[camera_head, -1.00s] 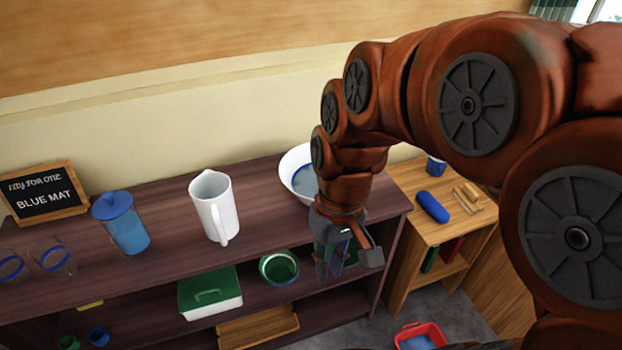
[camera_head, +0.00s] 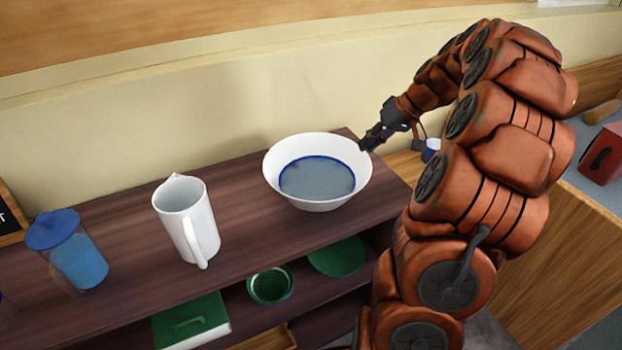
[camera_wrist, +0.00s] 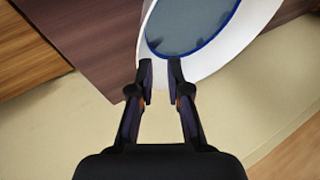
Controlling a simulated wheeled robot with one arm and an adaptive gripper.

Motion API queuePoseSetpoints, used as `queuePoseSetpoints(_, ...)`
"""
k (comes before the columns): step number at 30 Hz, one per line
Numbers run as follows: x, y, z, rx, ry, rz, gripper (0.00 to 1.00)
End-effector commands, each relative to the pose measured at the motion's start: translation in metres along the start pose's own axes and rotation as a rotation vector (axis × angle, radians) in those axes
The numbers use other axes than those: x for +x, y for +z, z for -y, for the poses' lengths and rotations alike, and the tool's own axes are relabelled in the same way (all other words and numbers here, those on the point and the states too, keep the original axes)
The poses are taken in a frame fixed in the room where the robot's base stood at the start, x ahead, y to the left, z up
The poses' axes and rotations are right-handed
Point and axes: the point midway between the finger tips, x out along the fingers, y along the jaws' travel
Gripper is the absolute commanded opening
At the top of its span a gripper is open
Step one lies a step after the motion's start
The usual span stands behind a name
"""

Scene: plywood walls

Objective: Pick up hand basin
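The hand basin (camera_head: 318,200) is a wide white bowl with a blue-rimmed grey-blue bottom. It stands upright on the right part of the dark wooden shelf top (camera_head: 235,192). My gripper (camera_head: 366,145) is at the basin's right rim in the head view. In the wrist view, the basin (camera_wrist: 232,48) fills the upper middle and right. My gripper (camera_wrist: 160,68) has its two fingers a small gap apart, with the basin's rim and wall at the tips. I cannot tell whether the fingers touch the wall.
A white pitcher (camera_head: 188,222) stands left of the basin, and a blue-lidded jug (camera_head: 75,255) further left. A green bowl (camera_head: 270,286), a green plate (camera_head: 337,257) and a green-lidded box (camera_head: 192,322) are on the lower shelf. The wall (camera_head: 200,120) is close behind.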

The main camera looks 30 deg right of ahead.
Motion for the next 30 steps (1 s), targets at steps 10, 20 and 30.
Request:
queuePoseSetpoints(10, 0.016, 0.003, -0.019, -0.002, -0.003, -0.015, 0.16)
queuePoseSetpoints(20, 0.038, 0.002, -0.018, -0.002, -0.003, -0.012, 0.16)
queuePoseSetpoints(30, 0.067, 0.001, -0.021, 0.002, -0.005, -0.011, 0.16)
